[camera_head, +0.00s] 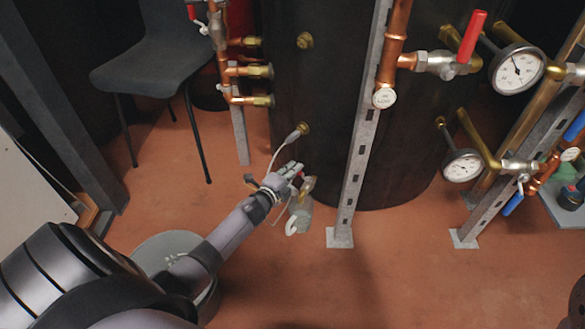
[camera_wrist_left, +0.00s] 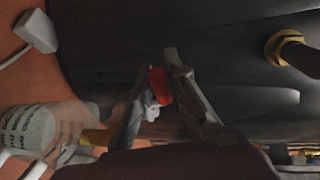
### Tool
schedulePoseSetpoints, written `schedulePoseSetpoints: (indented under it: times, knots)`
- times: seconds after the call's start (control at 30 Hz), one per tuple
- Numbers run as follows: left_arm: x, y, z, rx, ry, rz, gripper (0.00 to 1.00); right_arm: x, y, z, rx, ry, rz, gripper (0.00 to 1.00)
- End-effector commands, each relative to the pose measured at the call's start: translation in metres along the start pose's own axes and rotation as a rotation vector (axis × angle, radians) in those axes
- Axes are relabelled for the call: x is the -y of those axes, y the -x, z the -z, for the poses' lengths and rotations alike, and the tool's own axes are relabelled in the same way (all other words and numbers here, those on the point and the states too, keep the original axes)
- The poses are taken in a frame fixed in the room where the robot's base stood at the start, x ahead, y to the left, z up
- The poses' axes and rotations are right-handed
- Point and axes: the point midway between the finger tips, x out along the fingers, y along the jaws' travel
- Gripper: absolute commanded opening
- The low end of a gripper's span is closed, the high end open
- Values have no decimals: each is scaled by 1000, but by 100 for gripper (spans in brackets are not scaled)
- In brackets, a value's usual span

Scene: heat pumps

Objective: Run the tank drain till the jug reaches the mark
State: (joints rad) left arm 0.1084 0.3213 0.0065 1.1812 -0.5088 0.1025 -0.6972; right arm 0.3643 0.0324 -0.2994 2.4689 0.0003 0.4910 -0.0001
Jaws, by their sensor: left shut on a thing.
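The dark tank (camera_head: 320,110) stands in the middle of the head view. My left gripper (camera_head: 296,172) is low at its front, at the brass drain (camera_head: 308,185). In the left wrist view the gripper (camera_wrist_left: 160,75) is shut on a red drain handle (camera_wrist_left: 160,86), partly hidden between the fingers. The brass of the drain (camera_wrist_left: 96,137) shows beside the fingers. The pale jug (camera_head: 300,216) is below the drain in the head view. It also shows with dark print at the left of the wrist view (camera_wrist_left: 30,130). I cannot make out its water level or mark. My right gripper is not in view.
A grey metal upright (camera_head: 352,170) stands right of the jug. Copper pipes, a red lever (camera_head: 471,37) and gauges (camera_head: 516,70) are at the right. A dark chair (camera_head: 155,65) is at the back left.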

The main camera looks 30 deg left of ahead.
Motion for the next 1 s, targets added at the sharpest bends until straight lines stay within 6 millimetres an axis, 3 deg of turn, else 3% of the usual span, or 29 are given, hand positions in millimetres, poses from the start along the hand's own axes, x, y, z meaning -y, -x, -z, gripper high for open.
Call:
schedulePoseSetpoints:
  times: [0.43, 0.47, 0.73, 1.0]
  knots:
    - [0, -3, 0, -51, -9, -2, 0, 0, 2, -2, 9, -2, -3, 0]
    - [0, -3, 0, -51, -9, -2, 14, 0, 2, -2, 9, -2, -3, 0]
    - [0, -2, 0, -50, -9, -2, 32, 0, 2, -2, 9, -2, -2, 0]
    - [0, -2, -1, -49, -8, -2, 34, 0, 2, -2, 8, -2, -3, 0]
